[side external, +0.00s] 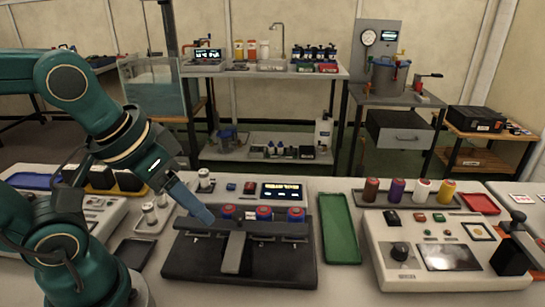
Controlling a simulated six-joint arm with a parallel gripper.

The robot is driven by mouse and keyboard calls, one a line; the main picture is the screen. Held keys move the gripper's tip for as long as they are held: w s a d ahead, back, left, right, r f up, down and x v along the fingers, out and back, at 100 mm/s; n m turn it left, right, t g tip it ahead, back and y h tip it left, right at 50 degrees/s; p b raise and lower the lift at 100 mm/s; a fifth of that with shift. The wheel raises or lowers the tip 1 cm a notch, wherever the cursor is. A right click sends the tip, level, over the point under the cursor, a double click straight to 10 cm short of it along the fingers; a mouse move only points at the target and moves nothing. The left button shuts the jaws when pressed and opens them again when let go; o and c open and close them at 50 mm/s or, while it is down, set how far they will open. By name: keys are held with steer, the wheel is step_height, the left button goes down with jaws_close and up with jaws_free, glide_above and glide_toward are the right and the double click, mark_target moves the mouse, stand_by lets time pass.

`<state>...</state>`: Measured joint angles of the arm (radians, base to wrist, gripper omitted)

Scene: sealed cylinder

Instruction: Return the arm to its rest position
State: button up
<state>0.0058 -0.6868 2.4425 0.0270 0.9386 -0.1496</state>
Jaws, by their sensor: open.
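My gripper (203,214) is at the end of my teal arm, reaching down from the left. Its blue-grey tip is just above the left end of the dark fixture (190,258). The fixture holds a row of red-and-blue capped cylinders: left (228,211), middle (264,213) and right (296,215). The tip is close to the left cylinder, and I cannot tell whether they touch. I see nothing held in the gripper, and the gap between its fingers is not clear from this side. A grey lever or bar (235,252) lies across the front of the fixture.
A green tray (340,228) lies right of the fixture. Further right is a console (440,252) with a screen, and a rack of coloured bottles (397,192). A small display (283,191) stands behind the fixture. A dark tray (135,254) lies to its left.

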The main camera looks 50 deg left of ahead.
steer(key=shift+s+d+f+m, duration=0.1)
steer(key=shift+s+d+m, duration=0.1)
steer(key=shift+m, duration=0.6)
steer(key=shift+o, duration=0.4)
